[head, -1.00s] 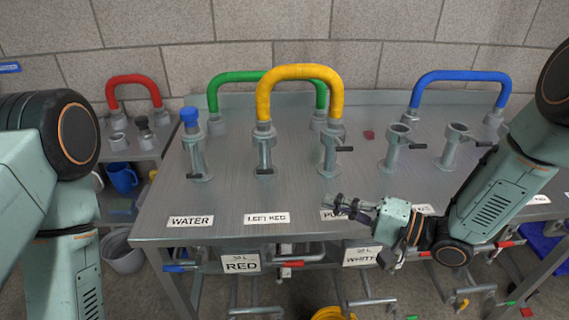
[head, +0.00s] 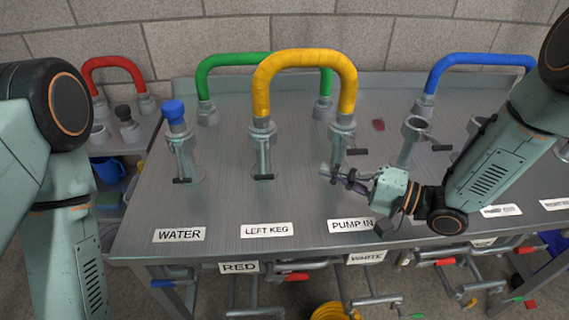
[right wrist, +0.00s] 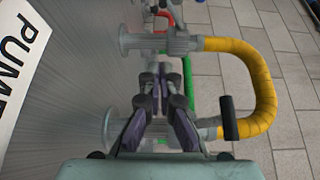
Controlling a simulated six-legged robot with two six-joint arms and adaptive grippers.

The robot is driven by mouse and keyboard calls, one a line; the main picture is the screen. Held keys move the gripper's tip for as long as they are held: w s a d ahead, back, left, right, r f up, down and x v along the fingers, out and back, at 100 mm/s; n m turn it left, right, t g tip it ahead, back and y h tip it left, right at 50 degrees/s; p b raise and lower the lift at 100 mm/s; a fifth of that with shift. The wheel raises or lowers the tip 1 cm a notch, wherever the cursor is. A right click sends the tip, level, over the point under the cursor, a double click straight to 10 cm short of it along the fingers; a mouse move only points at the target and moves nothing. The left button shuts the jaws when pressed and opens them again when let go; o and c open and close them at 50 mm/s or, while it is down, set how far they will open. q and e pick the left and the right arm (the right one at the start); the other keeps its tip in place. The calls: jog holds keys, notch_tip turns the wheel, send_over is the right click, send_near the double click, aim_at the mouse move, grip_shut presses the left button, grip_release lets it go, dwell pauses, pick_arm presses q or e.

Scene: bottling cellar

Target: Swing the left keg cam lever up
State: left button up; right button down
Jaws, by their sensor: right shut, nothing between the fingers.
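The left keg post (head: 263,150) stands upright behind its LEFT KEG label (head: 266,230). Its cam lever's black grip (head: 263,177) hangs low near the post's foot. A yellow hose (head: 304,60) arches from this post to the PUMP IN post (head: 342,135), whose black lever grip (head: 357,152) sticks out to the right. My right gripper (head: 335,172) is shut and empty, close to the PUMP IN post and to the right of the left keg lever, apart from that lever. In the right wrist view its fingers (right wrist: 160,112) partly hide a post. My left gripper is out of view.
The WATER post (head: 183,155) with a blue cap stands left of the left keg. Green (head: 232,60) and blue (head: 470,60) hoses arch behind and to the right. Bare steel tabletop (head: 220,205) lies in front of the posts.

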aim_at(263, 159)
jog(key=shift+r, duration=0.15)
jog(key=shift+s+a, duration=0.1)
jog(key=shift+a, duration=0.05)
jog(key=b+x, duration=0.2)
jog(key=x, duration=0.6)
jog(key=shift+a, duration=0.4)
jog(key=shift+s+a, duration=0.1)
jog(key=shift+a, duration=0.2)
jog(key=shift+s+a, duration=0.15)
jog(key=shift+s, duration=0.3)
jog(key=shift+s+a, duration=0.1)
jog(key=shift+s, duration=0.25)
jog(key=shift+s+b, duration=0.3)
jog(key=shift+s, duration=0.45)
jog(key=shift+w, duration=0.15)
